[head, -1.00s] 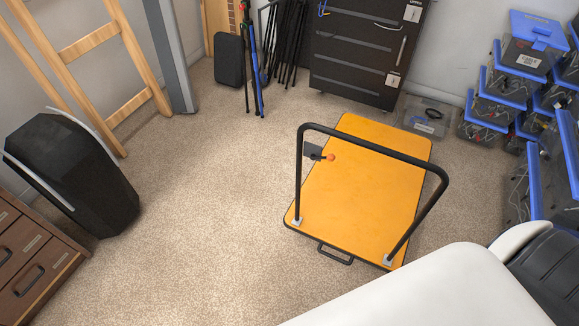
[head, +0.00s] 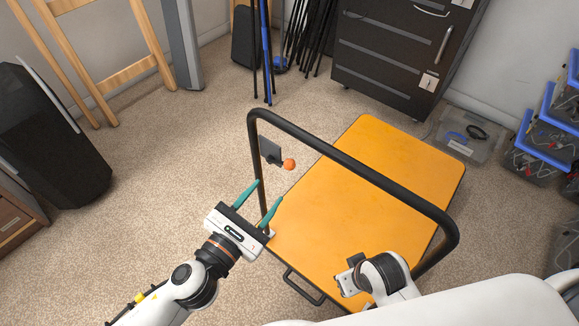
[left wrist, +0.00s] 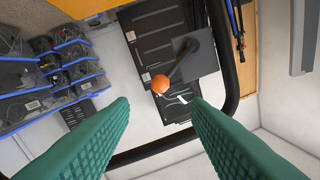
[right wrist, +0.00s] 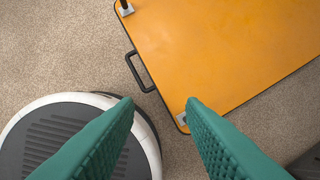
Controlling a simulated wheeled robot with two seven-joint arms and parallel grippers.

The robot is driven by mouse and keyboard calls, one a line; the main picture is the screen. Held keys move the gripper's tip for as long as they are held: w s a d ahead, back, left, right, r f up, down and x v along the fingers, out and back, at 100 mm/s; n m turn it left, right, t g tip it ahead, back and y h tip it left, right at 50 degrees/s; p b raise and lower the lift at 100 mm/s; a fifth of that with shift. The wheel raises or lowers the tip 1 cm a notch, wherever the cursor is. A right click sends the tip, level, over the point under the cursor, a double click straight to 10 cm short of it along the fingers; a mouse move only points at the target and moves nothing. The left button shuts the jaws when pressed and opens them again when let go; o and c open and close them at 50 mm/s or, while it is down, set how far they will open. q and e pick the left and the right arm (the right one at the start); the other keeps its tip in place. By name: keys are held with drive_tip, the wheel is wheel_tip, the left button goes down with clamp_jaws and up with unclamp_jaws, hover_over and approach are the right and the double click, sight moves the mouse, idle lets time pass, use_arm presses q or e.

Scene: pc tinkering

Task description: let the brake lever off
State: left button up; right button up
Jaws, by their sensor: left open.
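The brake lever is a short dark arm with an orange ball knob (head: 289,164), set on a dark plate (head: 270,151) at the left post of the black push handle (head: 350,173). The handle stands on a cart with an orange deck (head: 390,200). My left gripper (head: 268,191) is open and empty, just below and left of the knob in the head view, apart from it. In the left wrist view the knob (left wrist: 161,84) appears just beyond and between the green fingertips (left wrist: 160,103). My right gripper (right wrist: 160,103) is open and empty near the deck's near edge.
A small loop handle (head: 303,288) sticks out from the deck's near edge.

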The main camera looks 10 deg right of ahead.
sight(287, 168)
use_arm(q)
drive_tip(key=x, duration=0.9)
drive_tip(key=shift+w+d+f+b, duration=0.1)
drive_tip(key=shift+w+d+b, duration=0.05)
drive_tip(key=shift+b, duration=0.2)
drive_tip(key=shift+w+d, duration=0.35)
drive_tip(key=shift+w, duration=0.05)
use_arm(e)
drive_tip(key=v, duration=0.2)
drive_tip(key=shift+w+r, duration=0.2)
drive_tip(key=shift+r, duration=0.15)
use_arm(q)
clamp_jaws()
use_arm(e)
drive_tip(key=shift+d, duration=0.1)
